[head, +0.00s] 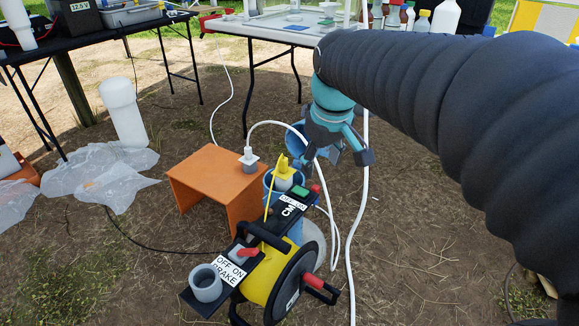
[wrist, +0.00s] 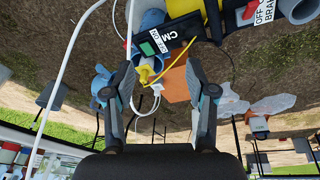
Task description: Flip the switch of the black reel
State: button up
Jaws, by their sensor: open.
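The black reel (head: 296,283) with a yellow drum stands on the ground at the lower middle of the head view. Its upper black panel has a green screen, the letters CM, an OFF/ON label (head: 293,202) and a small red part (head: 316,189) at its edge. A lower plate carries an OFF ON BRAKE label (head: 229,268) and a red lever (head: 247,252). My gripper (head: 335,152) is open and empty above and behind the panel, apart from it. In the wrist view, the panel (wrist: 170,37) lies beyond the open fingers (wrist: 160,75); its switch position is unclear.
An orange stand (head: 215,180) is left of the reel. A blue pipe (head: 270,187) with a yellow-topped fitting (head: 284,170) rises behind it. White tubing (head: 360,200) loops close to my gripper. Tables stand behind; plastic sheets (head: 100,170) lie left.

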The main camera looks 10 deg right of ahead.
jog(key=w+f+n+g+b, duration=0.1)
jog(key=w+f+n, duration=0.15)
jog(key=w, duration=0.55)
jog(key=n+g+b, duration=0.2)
send_near(300, 190)
notch_tip(300, 190, down, 8)
jog(key=shift+b, duration=1.15)
jog(key=shift+c, duration=0.2)
